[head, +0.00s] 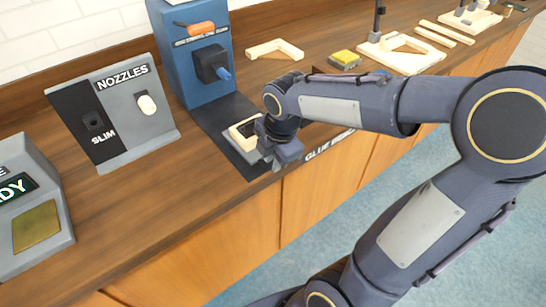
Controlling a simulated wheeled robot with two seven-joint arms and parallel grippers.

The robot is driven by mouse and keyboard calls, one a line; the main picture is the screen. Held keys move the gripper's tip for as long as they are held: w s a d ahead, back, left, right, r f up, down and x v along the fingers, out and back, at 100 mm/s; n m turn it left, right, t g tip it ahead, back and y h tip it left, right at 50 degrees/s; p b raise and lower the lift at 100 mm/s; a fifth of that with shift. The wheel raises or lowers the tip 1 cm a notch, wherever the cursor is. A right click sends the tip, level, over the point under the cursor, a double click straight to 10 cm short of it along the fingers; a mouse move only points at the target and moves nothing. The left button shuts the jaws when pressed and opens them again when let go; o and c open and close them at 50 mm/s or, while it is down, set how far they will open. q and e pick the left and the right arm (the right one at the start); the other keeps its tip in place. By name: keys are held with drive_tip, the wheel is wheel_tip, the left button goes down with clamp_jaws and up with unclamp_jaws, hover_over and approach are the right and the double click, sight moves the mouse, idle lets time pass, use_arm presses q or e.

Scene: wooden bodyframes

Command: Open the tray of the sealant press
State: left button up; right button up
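The blue press (203,75), probably the sealant press, stands at the back of the counter with an orange part near its top and a black block with a blue tip on its front. A dark flat tray (215,118) extends from its foot toward the counter's front edge. A pale wooden piece (238,132) lies on it, partly hidden by my gripper. My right gripper (268,158) is low at the front end of the tray, beside the wooden piece. Its fingers are small and partly covered by the wrist, so their opening and any contact are unclear. My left gripper is out of view.
A grey nozzle stand (118,110) marked NOZZLES and SLIM is left of the press. A grey console (30,205) is at the far left. Wooden parts (275,48), a yellow block (344,60) and a wooden frame (400,55) lie to the right. My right arm crosses the counter's front edge.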

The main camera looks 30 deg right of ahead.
drive_tip(key=shift+r, duration=0.1)
wheel_tip(320, 180, up, 8)
drive_tip(key=s, duration=0.1)
drive_tip(key=shift+s+f+p, duration=0.25)
drive_tip(key=shift+s+p, duration=0.05)
drive_tip(key=shift+p, duration=0.15)
idle(0.3)
drive_tip(key=s+a+f+m+t+y, duration=0.1)
drive_tip(key=s+a+m, duration=0.2)
drive_tip(key=s+m, duration=0.3)
drive_tip(key=s+a+f+m+t+y+p, duration=0.1)
drive_tip(key=s+m, duration=0.6)
drive_tip(key=m, duration=0.7)
drive_tip(key=shift+a+f+m+t+y+p, duration=0.3)
drive_tip(key=shift+a+f+t+y, duration=0.25)
drive_tip(key=shift+a+t+y, duration=0.3)
